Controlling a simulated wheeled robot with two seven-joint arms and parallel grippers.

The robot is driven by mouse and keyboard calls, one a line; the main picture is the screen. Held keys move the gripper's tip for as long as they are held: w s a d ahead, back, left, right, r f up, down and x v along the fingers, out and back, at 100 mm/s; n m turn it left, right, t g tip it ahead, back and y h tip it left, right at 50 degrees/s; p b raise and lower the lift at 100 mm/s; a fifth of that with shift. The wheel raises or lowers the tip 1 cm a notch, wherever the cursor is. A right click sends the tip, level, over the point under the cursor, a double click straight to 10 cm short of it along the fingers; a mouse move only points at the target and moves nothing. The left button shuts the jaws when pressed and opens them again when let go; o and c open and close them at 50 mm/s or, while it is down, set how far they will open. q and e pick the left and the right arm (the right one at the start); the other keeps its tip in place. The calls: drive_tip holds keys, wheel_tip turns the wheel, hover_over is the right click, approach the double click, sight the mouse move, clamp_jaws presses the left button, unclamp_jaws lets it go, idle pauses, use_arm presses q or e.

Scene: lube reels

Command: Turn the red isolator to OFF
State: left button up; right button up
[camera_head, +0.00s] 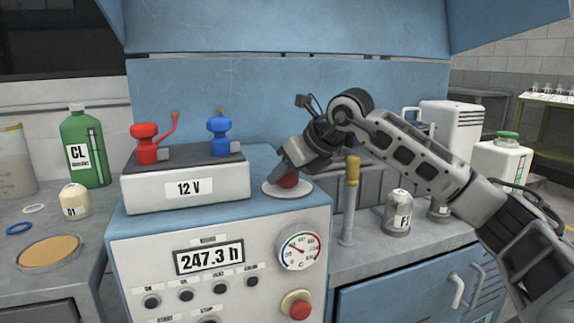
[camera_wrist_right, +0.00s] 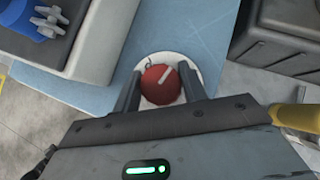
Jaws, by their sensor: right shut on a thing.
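The red isolator (camera_head: 289,180) is a round red knob on a pale disc, on the blue top of the cabinet to the right of the 12 V box. In the right wrist view the knob (camera_wrist_right: 161,83) shows from above with a pale line on its top, slanting up to the right. My right gripper (camera_head: 284,176) reaches down onto it from the right. In the wrist view its two fingers (camera_wrist_right: 162,90) stand on either side of the knob, shut on it. No ON or OFF lettering by the knob is legible. My left gripper is not in view.
The 12 V box (camera_head: 186,204) with red (camera_head: 146,143) and blue (camera_head: 219,136) terminals stands left of the knob. A yellow-topped post (camera_head: 351,172) stands close to its right. The cabinet front has a gauge (camera_head: 298,248) and a red button (camera_head: 297,304).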

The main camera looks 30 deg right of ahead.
drive_tip(key=shift+r+n+y+p, duration=0.25)
drive_tip(key=shift+n+y+p, duration=0.15)
drive_tip(key=shift+n, duration=0.1)
drive_tip(key=shift+n+g+y+p, duration=0.3)
drive_tip(key=shift+n+p, duration=0.1)
drive_tip(key=n+g+y+p, duration=0.1)
drive_tip(key=n+y+p, duration=0.1)
drive_tip(key=n+p, duration=0.1)
drive_tip(key=n+g+y+p, duration=0.1)
drive_tip(key=n+g+p, duration=0.1)
drive_tip(key=n+p, duration=0.1)
drive_tip(key=shift+r+y+p, duration=0.1)
drive_tip(key=shift+y+p, duration=0.25)
drive_tip(key=shift+y, duration=0.05)
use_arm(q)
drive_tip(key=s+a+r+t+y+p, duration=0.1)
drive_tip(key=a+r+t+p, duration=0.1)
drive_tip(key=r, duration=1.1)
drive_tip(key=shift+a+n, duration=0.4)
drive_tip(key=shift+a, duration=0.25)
use_arm(e)
drive_tip(key=shift+f+n+g+y, duration=0.15)
drive_tip(key=shift+n+g+y, duration=0.2)
drive_tip(key=shift+n+g, duration=0.6)
drive_tip(key=shift+f+n+g+y, duration=0.1)
drive_tip(key=shift+n+g+y, duration=0.35)
drive_tip(key=shift+n, duration=0.9)
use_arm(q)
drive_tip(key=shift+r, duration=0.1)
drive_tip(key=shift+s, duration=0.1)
